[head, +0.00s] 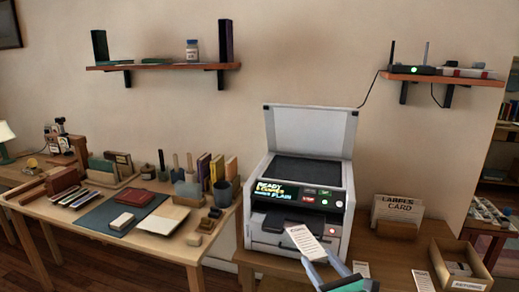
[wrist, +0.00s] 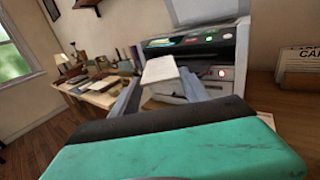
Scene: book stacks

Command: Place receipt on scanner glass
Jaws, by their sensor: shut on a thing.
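The receipt (head: 305,240) is a small white printed slip in the head view, held tilted in front of the scanner. My gripper (head: 320,265) is shut on its lower end. In the wrist view the receipt (wrist: 160,70) shows as a pale sheet between the fingertips of my gripper (wrist: 168,86). The scanner (head: 345,210) is a white and grey machine with its lid (head: 310,130) raised. Its dark glass (head: 305,170) is exposed and bare, behind and above the receipt. The receipt is apart from the glass and overlaps the scanner's front in the head view.
A card holder (head: 397,230) and an open cardboard box (head: 460,265) stand right of the scanner. Small slips (head: 361,268) lie on the table near them. A desk (head: 120,225) with books and tools is at left. A wall shelf (head: 165,66) hangs above it.

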